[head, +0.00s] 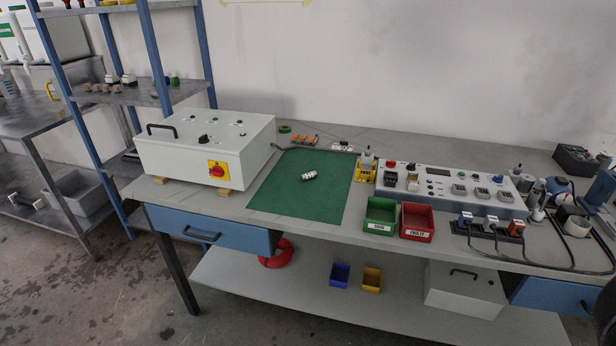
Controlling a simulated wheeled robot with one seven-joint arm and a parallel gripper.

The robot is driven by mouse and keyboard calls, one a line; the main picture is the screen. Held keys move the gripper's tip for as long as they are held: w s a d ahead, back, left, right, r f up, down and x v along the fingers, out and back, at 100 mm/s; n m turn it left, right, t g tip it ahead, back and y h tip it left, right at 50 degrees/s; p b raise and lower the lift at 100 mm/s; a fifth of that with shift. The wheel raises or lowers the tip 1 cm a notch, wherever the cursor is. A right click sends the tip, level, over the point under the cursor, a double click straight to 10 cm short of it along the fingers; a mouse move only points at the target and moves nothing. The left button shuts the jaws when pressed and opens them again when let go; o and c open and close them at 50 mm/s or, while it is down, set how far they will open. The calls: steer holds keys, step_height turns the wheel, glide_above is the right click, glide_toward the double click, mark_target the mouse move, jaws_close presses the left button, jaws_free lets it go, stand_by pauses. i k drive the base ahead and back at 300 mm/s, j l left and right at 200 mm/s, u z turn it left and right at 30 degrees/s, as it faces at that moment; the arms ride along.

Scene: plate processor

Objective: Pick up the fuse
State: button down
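A small fuse (309,175), pale with metallic-looking ends, lies on its side on the green mat (322,203) in the head view. It lies a little above the middle of the mat, slightly tilted in the picture, with bare mat all around it. Nothing touches or covers it. My gripper is not in view.
A white box with a red switch (217,171) stands left of the mat. A green bin (379,227) and a red bin (417,236) stand to its right, in front of a grey test panel (452,187). Cables and other gear crowd the bench's right end.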

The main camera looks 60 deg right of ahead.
mark_target(303, 177)
steer(key=i+z, duration=0.2)
steer(key=i, duration=0.25)
steer(key=i+j+z, duration=0.2)
steer(key=i, duration=0.2)
steer(key=i+j+z, duration=0.15)
steer(key=i, duration=0.3)
steer(key=i+j+z, duration=0.2)
steer(key=i, duration=0.2)
